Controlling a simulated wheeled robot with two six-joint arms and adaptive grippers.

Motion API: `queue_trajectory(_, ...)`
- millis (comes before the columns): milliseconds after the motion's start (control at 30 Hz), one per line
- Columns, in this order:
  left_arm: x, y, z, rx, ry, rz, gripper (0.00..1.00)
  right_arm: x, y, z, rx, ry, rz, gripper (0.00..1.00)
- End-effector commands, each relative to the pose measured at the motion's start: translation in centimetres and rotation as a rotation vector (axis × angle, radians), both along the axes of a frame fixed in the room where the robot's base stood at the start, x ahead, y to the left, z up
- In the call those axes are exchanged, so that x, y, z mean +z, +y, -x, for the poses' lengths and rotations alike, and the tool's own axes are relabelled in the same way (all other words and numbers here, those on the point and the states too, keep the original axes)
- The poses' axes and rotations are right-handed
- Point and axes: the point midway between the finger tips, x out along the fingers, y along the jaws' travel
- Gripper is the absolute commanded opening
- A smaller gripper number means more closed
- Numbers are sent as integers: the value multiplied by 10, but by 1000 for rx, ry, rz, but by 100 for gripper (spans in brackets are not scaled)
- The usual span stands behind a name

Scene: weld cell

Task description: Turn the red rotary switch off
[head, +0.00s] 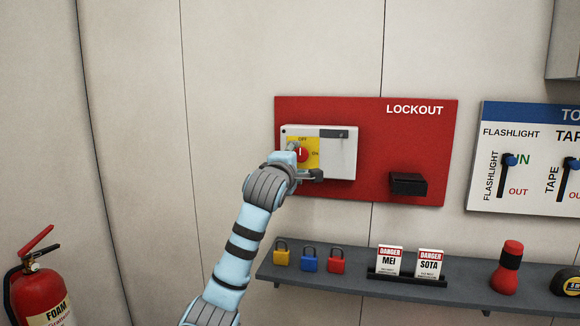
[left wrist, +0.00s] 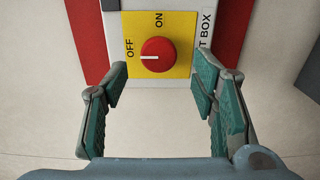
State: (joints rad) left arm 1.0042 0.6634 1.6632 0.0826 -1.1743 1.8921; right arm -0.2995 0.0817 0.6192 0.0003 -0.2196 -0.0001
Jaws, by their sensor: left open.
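The red rotary switch (head: 303,155) sits on a yellow plate on the front of a light grey box (head: 342,150). In the left wrist view the red knob (left wrist: 160,51) shows whole, and its white pointer line points left, towards the OFF label. The ON label is above the knob there. In the head view the pointer stands upright, towards OFF at the top. My left gripper (head: 304,164) is in front of the switch and partly hides it. In the left wrist view its fingers (left wrist: 161,82) are open and empty, spread either side below the knob and apart from it.
The box hangs on a red LOCKOUT board (head: 418,140) with a black holder (head: 408,184) at right. Below, a shelf (head: 350,275) carries padlocks (head: 309,259), danger tags (head: 389,260) and a flashlight (head: 508,268). A fire extinguisher (head: 42,290) stands at lower left.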

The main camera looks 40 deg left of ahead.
Motion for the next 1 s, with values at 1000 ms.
queue_trajectory(1000,-13,-45,70,-9,38,-25,53,0,2,0,-1,0,-2,40)
